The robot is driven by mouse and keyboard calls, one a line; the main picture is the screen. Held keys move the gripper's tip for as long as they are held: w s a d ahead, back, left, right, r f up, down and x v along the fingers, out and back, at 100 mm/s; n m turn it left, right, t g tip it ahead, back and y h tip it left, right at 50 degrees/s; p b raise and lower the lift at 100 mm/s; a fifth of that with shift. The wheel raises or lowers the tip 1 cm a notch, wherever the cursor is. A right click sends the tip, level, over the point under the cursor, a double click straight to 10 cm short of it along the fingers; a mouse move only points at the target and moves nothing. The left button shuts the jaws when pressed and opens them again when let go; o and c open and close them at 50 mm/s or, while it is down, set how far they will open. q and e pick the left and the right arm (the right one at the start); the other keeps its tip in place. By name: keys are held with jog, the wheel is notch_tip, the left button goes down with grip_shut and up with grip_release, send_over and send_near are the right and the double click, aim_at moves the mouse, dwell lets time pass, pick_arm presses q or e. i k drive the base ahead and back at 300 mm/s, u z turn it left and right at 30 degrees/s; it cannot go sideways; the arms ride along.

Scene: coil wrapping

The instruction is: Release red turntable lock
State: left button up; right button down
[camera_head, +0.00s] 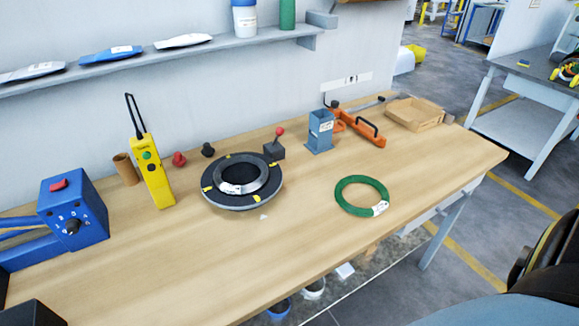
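A round dark turntable (211,198) lies on the wooden workbench (225,268), with yellow marks on it and a grey ring (262,182) at its centre. Touching or close behind its right rim is a small dark block (274,151) with a short lever topped by a red ball (280,131), which looks like the turntable lock. The lever points up with a slight lean to the right. Neither of my grippers can be made out in the head view, and nothing touches the lever or the turntable.
A yellow handheld controller (153,177), red knob (179,159), black knob (208,150) and brown cylinder (126,169) stand left of the turntable. A blue control box (76,212) is farther left. A green coil (345,202), blue stand (320,133) and orange tool (366,133) are right.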

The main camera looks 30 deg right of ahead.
aim_at(280, 131)
jog(key=u, duration=2)
jog(key=k, duration=1)
jog(key=z, duration=1.7)
jog(key=i, duration=0.5)
jog(key=u, duration=0.05)
